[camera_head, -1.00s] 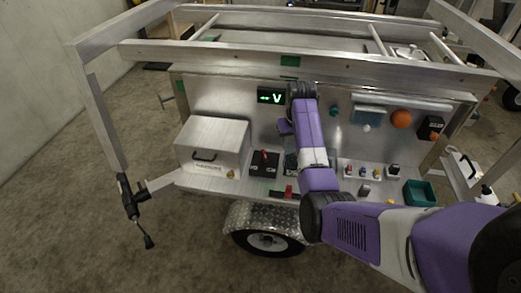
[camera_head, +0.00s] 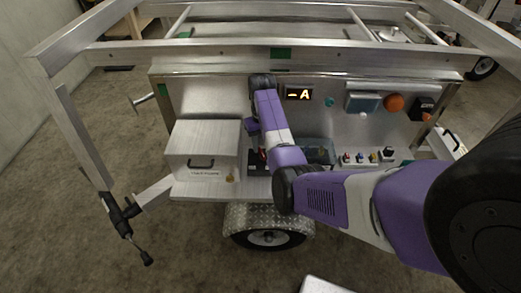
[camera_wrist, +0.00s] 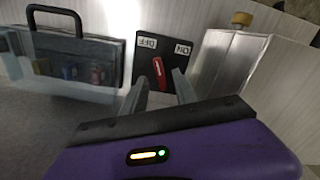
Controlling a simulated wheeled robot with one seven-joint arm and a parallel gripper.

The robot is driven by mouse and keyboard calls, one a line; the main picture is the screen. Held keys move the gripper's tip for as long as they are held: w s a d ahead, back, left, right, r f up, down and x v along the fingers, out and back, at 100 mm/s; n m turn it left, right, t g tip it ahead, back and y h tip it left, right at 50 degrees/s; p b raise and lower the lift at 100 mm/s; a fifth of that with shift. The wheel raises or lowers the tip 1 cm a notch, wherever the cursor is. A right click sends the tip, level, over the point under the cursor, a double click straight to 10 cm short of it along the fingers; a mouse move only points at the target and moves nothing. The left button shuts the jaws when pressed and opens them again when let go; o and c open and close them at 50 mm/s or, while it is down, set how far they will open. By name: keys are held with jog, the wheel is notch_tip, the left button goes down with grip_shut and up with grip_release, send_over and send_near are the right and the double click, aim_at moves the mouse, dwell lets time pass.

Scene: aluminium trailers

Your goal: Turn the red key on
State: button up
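The red key (camera_wrist: 159,74) sits on a black switch box (camera_wrist: 172,84) in the wrist view. The labels OFF and ON appear upside down, OFF at the left and ON at the right. The key's upper end leans slightly toward OFF. My gripper (camera_wrist: 161,80) is open, with one finger on each side of the key in the picture. I see no clear contact, and depth is hard to judge. In the head view my arm mostly hides the switch box (camera_head: 254,160), and my fingertips cannot be made out.
A metal case (camera_head: 204,150) stands left of the switch box. A clear case with a black handle (camera_wrist: 75,70) stands on its other side. A display (camera_head: 299,93) on the trailer panel shows "-A" in orange. Trailer rails (camera_head: 270,50) run above.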

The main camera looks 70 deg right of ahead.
aim_at(262, 153)
jog(key=shift+f, duration=1.75)
grip_shut()
